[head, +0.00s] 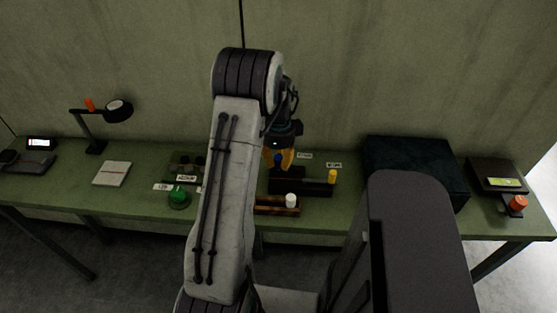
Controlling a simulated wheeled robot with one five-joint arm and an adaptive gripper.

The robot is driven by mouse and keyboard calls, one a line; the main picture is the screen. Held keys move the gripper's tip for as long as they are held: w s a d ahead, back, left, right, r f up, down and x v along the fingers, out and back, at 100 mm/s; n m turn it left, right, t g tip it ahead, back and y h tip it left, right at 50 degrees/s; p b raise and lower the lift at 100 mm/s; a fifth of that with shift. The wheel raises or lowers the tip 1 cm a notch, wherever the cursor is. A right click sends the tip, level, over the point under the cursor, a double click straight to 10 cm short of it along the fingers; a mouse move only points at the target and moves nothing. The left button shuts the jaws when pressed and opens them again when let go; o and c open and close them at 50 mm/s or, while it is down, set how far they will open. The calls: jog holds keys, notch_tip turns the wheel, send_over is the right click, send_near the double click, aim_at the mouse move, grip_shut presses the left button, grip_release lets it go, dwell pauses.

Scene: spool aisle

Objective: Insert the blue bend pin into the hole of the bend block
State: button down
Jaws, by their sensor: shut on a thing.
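My gripper (283,160) points down over the table, right of my arm's large link. Its orange-yellow fingers are shut on a small blue pin (278,159), which is mostly hidden. Just below is a dark block (300,186) with a yellow pin (332,176) standing at its right end. This looks like the bend block, but its label is too small to read surely. Its hole does not show clearly. I cannot tell whether the blue pin touches the block.
A brown rack (276,211) with a white pin (291,200) lies in front of the block. A green round object (178,198) and labels sit left of my arm. A dark box (413,163) stands right. The green table (135,202) has free room at left.

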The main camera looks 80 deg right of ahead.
jog(key=shift+f+b, duration=0.85)
jog(key=shift+f, duration=0.35)
jog(key=c, duration=1.1)
grip_release()
jog(key=shift+r, duration=0.1)
notch_tip(320, 180, up, 12)
